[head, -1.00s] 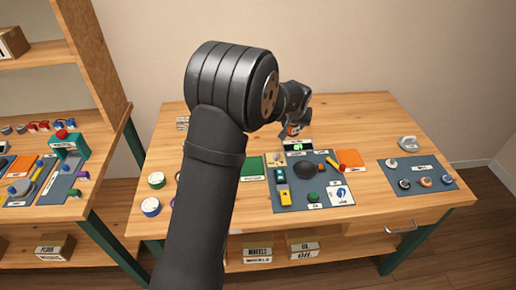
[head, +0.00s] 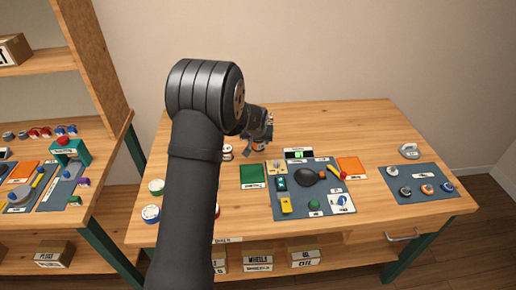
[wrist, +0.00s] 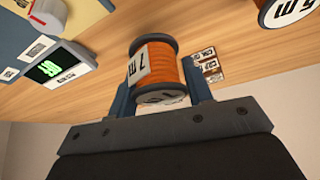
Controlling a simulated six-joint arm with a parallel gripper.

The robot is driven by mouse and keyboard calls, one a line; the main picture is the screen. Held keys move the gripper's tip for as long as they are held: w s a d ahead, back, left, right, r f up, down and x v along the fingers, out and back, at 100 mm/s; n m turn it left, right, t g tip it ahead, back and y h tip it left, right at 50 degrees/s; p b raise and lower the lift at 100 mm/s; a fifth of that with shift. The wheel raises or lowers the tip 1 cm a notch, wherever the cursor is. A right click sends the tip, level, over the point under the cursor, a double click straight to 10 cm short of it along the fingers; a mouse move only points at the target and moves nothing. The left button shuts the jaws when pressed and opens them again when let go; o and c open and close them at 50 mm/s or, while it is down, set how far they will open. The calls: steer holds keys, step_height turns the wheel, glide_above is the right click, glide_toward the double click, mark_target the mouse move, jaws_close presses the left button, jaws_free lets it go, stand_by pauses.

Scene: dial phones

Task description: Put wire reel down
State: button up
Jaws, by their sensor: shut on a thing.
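My gripper (wrist: 163,98) is shut on an orange wire reel (wrist: 158,62) with a white label, one finger on each side of it. In the wrist view the reel seems to be over bare wood; I cannot tell whether it touches the table. In the head view my gripper (head: 258,143) is left of the display, near the back of the table, with a bit of the orange reel (head: 259,148) showing below it. Another labelled reel (wrist: 284,12) is cut off at the upper right of the wrist view.
A display with green digits (head: 299,155), a green mat (head: 253,174) and a grey mat (head: 290,207) with several parts lie in front and to the right. Small labelled tags (wrist: 208,64) lie beside the held reel. My arm hides some of the table's left part.

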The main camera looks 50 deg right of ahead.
mark_target(258, 147)
steer(key=shift+w+f, duration=0.15)
steer(key=shift+f, duration=1.9)
steer(key=shift+f, duration=0.2)
steer(key=o, duration=1)
steer(key=shift+r, duration=0.1)
steer(key=shift+r, duration=0.25)
steer(key=v, duration=1.2)
steer(key=shift+f, duration=0.1)
